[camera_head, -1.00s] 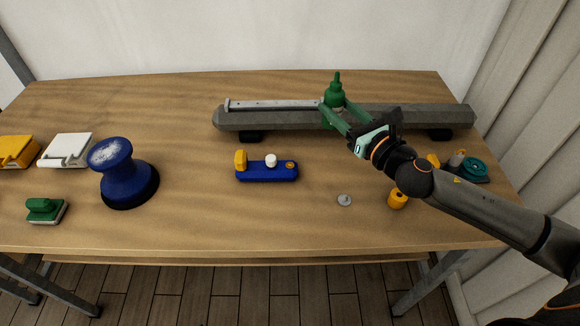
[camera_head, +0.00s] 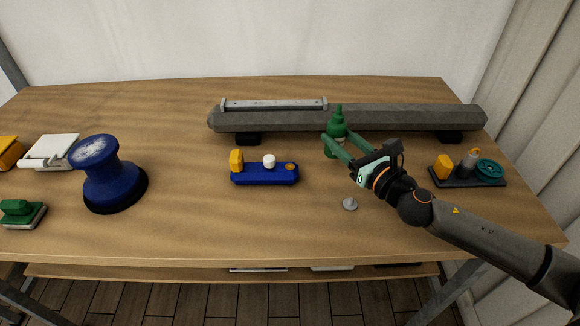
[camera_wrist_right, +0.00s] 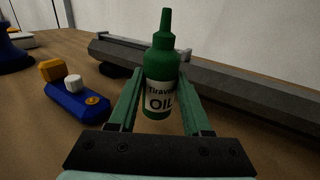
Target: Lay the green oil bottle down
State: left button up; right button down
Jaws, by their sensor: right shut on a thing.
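The green oil bottle (camera_head: 337,127) stands upright just in front of the long grey beam in the head view. In the wrist view the bottle (camera_wrist_right: 161,75) is upright between the two green fingers, its white "OIL" label facing the camera. My right gripper (camera_head: 334,141) reaches it from the front right and is shut on it. The fingers partly hide its lower part in the head view, and I cannot tell whether its base touches the table. My left gripper is not in view.
The grey beam (camera_head: 400,118) lies on dark feet behind the bottle, with a metal strip (camera_head: 275,104) on it. A blue block (camera_head: 265,174) with knobs is left of the gripper, a small grey disc (camera_head: 350,204) in front. A dark tray (camera_head: 468,182) is right. Bare table lies left of the block.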

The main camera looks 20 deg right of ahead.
jog(key=shift+f, duration=0.2)
jog(key=shift+f+b, duration=1.75)
jog(key=shift+f, duration=0.15)
jog(key=shift+c, duration=1.3)
grip_release()
